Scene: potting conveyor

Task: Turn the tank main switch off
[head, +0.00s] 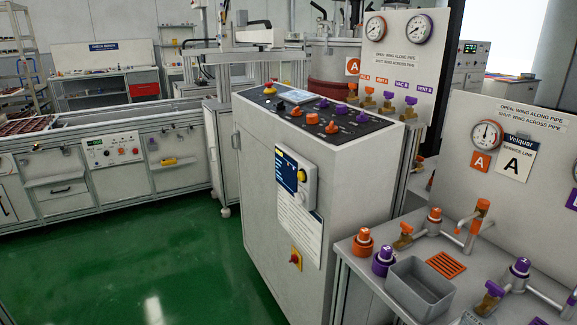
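A grey cabinet (262,215) stands in the middle of the head view, with a sloped black control panel (325,118) on top. Low on its front face is a small red rotary switch on a yellow plate (296,259). It looks like a main switch, but its label and knob position are too small to read. Higher up on the same face is a grey box with a yellow knob (302,177) beside a dark blue label. I cannot tell which of these is the tank's switch. Neither of my grippers is in view.
A grey bench (350,263) with a grey bin (420,288), valves and orange and purple caps stands at the right, close to the cabinet. A long conveyor bench (120,180) runs along the left. The green floor (160,255) between is clear.

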